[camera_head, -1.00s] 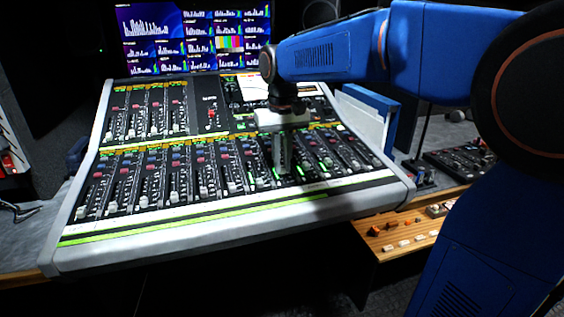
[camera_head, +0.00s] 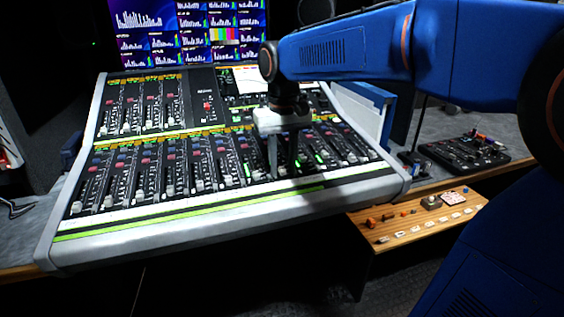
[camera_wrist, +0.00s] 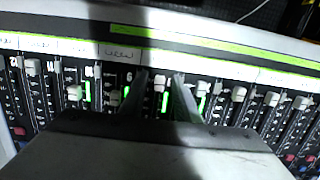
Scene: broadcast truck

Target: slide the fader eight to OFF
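The mixing console (camera_head: 215,213) has a lower bank of faders with pale knobs. My gripper (camera_head: 282,175) is over the right half of this bank, pointing down. In the wrist view my gripper (camera_wrist: 161,75) has its two fingers apart, with one pale fader knob (camera_wrist: 161,84) between them. A gap seems to show on both sides of the knob. Other fader knobs (camera_wrist: 240,94) stand to either side, some beside green lights.
A screen with bar graphs (camera_head: 190,30) stands behind the console. To the right are a black control panel (camera_head: 465,150) and a wooden shelf (camera_head: 375,245) with small buttons. Neighbouring knobs are close to the fingers.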

